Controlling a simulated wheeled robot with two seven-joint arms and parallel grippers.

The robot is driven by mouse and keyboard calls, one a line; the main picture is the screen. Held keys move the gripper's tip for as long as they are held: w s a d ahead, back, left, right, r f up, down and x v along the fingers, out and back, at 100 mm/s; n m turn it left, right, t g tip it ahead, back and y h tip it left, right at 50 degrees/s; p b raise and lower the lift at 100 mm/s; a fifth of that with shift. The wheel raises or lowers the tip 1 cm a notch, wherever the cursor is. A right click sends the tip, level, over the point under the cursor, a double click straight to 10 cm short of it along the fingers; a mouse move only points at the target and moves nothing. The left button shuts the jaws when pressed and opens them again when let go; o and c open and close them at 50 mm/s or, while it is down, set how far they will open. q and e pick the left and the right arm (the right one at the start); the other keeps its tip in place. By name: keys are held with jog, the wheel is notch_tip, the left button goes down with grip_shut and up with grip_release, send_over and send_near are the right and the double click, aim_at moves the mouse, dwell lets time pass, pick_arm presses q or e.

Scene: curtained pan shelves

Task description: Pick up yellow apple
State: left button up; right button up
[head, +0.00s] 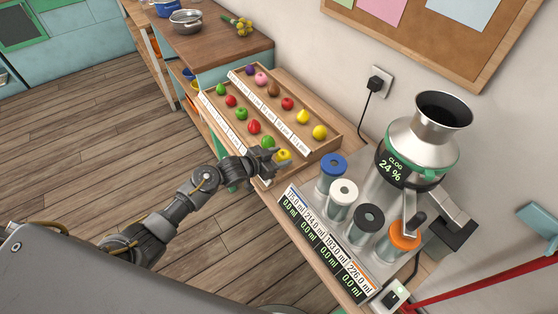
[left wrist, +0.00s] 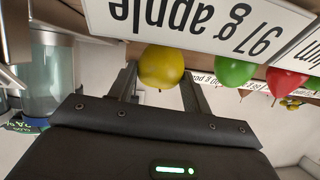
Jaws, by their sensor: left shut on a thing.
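The yellow apple (head: 284,155) is at the near right end of the front row in the wooden fruit tray (head: 334,149). My left gripper (head: 276,157) reaches over the tray's front edge and is shut on this apple. I cannot tell whether the apple still touches the tray. My right gripper is not in view.
Several other fruits share the tray, including a green one (head: 267,142) close beside the gripper and a yellow one (head: 320,132) in the back row. A juicer (head: 418,150) with several capped cylinders stands to the right. The floor at left is clear.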

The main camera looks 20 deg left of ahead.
pick_arm(q)
jog(key=s+a+r+b, duration=0.1)
jog(key=s+r, duration=1)
jog(key=s, duration=0.3)
jog(key=shift+a, duration=0.2)
jog(key=shift+a, duration=0.1)
dwell(0.8)
